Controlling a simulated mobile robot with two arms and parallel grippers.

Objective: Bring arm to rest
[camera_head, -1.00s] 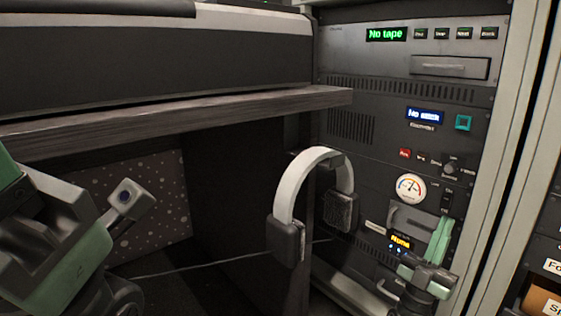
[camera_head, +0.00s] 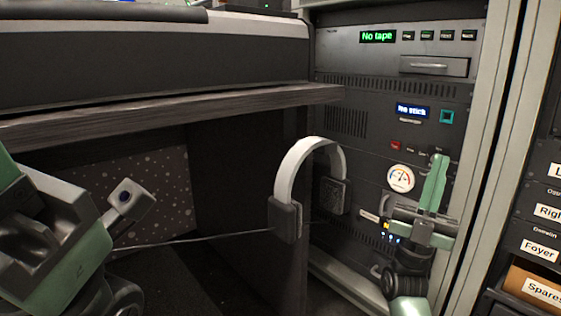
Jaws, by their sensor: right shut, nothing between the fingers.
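My right gripper (camera_head: 438,172) is at the right, in front of the lower part of the equipment rack (camera_head: 400,82). Its green fingers point upward and are shut, with nothing between them. Its wrist and arm run down to the bottom edge and hide part of the lower rack panel. My left arm (camera_head: 60,240) shows at the lower left as green and dark grey links. The left gripper's fingertips cannot be made out there.
Headphones (camera_head: 290,178) with a pale band hang left of the right gripper. A cable runs left from them. A desk edge (camera_head: 170,112) crosses the left above a dark recess. Labelled drawers (camera_head: 540,249) and an open box (camera_head: 530,285) stand at the far right.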

